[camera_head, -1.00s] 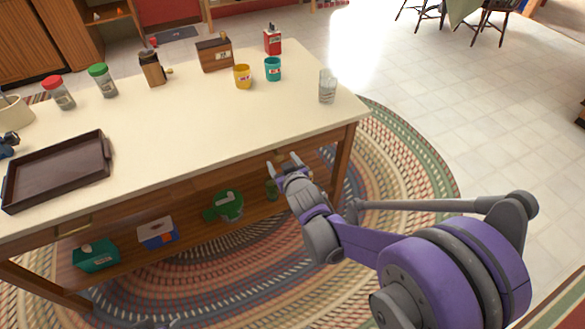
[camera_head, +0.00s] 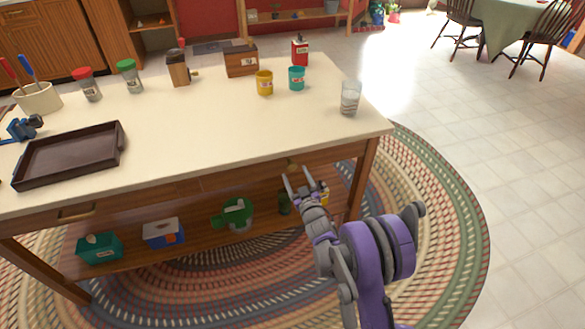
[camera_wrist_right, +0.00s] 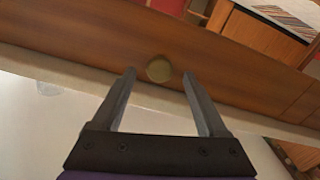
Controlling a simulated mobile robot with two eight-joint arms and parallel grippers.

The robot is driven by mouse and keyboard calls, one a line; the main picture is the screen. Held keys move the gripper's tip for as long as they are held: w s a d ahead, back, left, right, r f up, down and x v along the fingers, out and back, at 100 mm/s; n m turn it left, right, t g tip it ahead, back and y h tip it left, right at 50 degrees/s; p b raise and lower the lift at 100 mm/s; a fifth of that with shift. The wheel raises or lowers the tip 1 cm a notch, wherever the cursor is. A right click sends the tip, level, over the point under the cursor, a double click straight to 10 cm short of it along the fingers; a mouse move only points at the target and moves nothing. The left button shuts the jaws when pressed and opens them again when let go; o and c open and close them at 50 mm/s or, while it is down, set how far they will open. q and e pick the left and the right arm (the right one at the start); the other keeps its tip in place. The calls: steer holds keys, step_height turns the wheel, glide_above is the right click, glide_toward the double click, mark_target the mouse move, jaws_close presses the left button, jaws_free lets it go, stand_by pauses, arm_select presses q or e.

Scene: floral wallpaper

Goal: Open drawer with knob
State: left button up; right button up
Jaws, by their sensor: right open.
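The wooden drawer front (camera_head: 238,182) is under the long side of the cream-topped island, and it looks closed. Its round brass knob (camera_head: 292,167) is near the right end. The knob (camera_wrist_right: 158,68) shows clearly in the right wrist view, on the brown drawer front (camera_wrist_right: 90,45). My right gripper (camera_head: 297,178) points at the knob from the front. In the right wrist view its two grey fingers (camera_wrist_right: 159,80) are open and apart, with the knob framed just beyond and between the tips. Contact with the knob cannot be told. My left gripper is not in view.
Another drawer with a cup handle (camera_head: 76,212) is at the left. The countertop (camera_head: 200,130) holds a dark tray (camera_head: 70,153), jars, mugs and a glass (camera_head: 349,98). A lower shelf holds a green object (camera_head: 233,214) and boxes. The rug (camera_head: 420,230) in front is clear.

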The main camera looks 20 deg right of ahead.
mark_target(293, 168)
steer(key=shift+w+a, duration=0.1)
steer(key=shift+w, duration=2.2)
steer(key=shift+c, duration=0.2)
jaws_close()
